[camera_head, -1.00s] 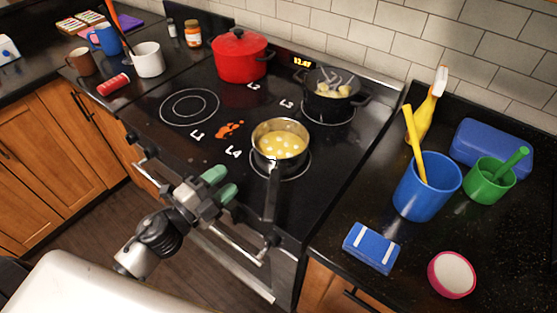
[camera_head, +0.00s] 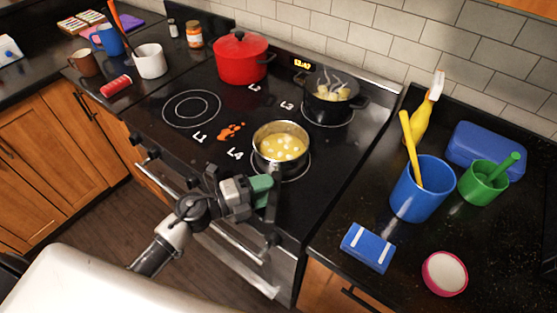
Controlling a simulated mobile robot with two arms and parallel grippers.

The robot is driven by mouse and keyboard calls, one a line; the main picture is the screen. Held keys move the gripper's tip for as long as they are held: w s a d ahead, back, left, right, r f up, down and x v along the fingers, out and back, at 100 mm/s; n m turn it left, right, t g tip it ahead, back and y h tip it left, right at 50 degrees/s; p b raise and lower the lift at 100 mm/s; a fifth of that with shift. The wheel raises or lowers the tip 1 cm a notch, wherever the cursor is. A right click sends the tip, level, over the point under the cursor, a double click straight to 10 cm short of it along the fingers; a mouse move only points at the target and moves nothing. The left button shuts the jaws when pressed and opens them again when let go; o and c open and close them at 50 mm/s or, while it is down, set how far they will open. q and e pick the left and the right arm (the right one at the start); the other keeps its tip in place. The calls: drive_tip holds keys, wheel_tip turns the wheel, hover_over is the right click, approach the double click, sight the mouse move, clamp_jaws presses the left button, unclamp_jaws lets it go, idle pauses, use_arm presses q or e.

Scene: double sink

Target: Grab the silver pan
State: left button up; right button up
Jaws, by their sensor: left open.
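The silver pan (camera_head: 258,147) sits on the front right burner, marked L4, with yellow food with pale pieces in it. Its dark handle (camera_head: 272,198) points toward the front edge of the stove. My left gripper (camera_head: 264,184), with green fingertips, is open at the left side of the handle, just in front of the pan. One finger hides most of the other, and I cannot tell whether the fingers are around the handle or only beside it. My right gripper is not in view.
A red pot (camera_head: 240,60) and a steaming black pot (camera_head: 330,97) stand on the back burners. An orange spill (camera_head: 231,131) lies left of the pan. A blue cup (camera_head: 420,192), green cup (camera_head: 482,184) and blue sponge (camera_head: 368,248) are on the right counter.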

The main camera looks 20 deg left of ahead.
sight(278, 173)
use_arm(q)
drive_tip(key=shift+x, duration=1.45)
clamp_jaws()
drive_tip(key=shift+r, duration=0.1)
